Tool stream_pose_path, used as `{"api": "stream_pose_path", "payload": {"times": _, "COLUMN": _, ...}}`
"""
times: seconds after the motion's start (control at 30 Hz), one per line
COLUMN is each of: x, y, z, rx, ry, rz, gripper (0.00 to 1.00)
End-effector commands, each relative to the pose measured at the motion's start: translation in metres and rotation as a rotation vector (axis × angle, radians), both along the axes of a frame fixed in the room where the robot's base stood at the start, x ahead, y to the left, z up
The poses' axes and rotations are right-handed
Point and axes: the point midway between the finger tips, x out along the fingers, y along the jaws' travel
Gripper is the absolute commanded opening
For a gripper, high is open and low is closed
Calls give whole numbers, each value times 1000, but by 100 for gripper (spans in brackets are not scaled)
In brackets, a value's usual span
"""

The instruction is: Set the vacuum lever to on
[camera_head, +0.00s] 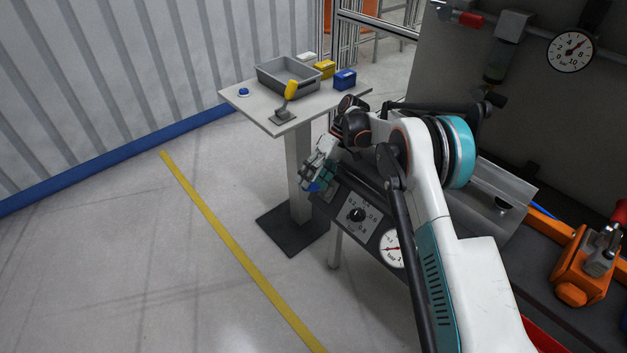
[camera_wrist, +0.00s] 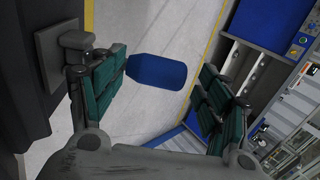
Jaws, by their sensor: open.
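A lever with a blue paddle handle (camera_wrist: 157,73) shows in the wrist view, beside a grey square mount (camera_wrist: 50,45) on a dark panel. No label on it is readable, but it is at the panel with the gauge. My gripper (camera_wrist: 164,66) is open, with its green-padded fingers on either side of the blue handle. The left finger overlaps the handle's narrow end; whether it touches is unclear. The right finger is apart from it. In the head view my gripper (camera_head: 319,172) is at the panel's left end, and a bit of blue shows below its fingers.
The panel carries a black dial (camera_head: 356,215) and a round bar gauge (camera_head: 391,248). An orange device (camera_head: 580,262) is at right. The floor at left is clear.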

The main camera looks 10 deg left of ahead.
Motion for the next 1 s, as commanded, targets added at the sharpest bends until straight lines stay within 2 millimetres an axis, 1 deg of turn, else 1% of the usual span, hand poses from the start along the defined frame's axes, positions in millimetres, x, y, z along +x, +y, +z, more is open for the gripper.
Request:
{"api": "stream_pose_path", "payload": {"times": 0.17, "x": 2, "y": -1, "z": 0, "rx": -1, "ry": -2, "rz": -2, "gripper": 73}}
{"api": "stream_pose_path", "payload": {"times": 0.27, "x": 5, "y": -4, "z": 5, "rx": 0, "ry": -3, "rz": -3, "gripper": 73}}
{"api": "stream_pose_path", "payload": {"times": 0.37, "x": 13, "y": -10, "z": 18, "rx": 2, "ry": -3, "rz": -4, "gripper": 73}}
{"api": "stream_pose_path", "payload": {"times": 0.5, "x": 27, "y": -20, "z": 43, "rx": 3, "ry": -2, "rz": -5, "gripper": 73}}
{"api": "stream_pose_path", "payload": {"times": 0.7, "x": 46, "y": -36, "z": 72, "rx": 2, "ry": -3, "rz": -3, "gripper": 73}}
{"api": "stream_pose_path", "payload": {"times": 0.9, "x": 57, "y": -44, "z": 89, "rx": 0, "ry": -1, "rz": -1, "gripper": 73}}
{"api": "stream_pose_path", "payload": {"times": 1.0, "x": 59, "y": -46, "z": 92, "rx": 0, "ry": -1, "rz": -1, "gripper": 73}}
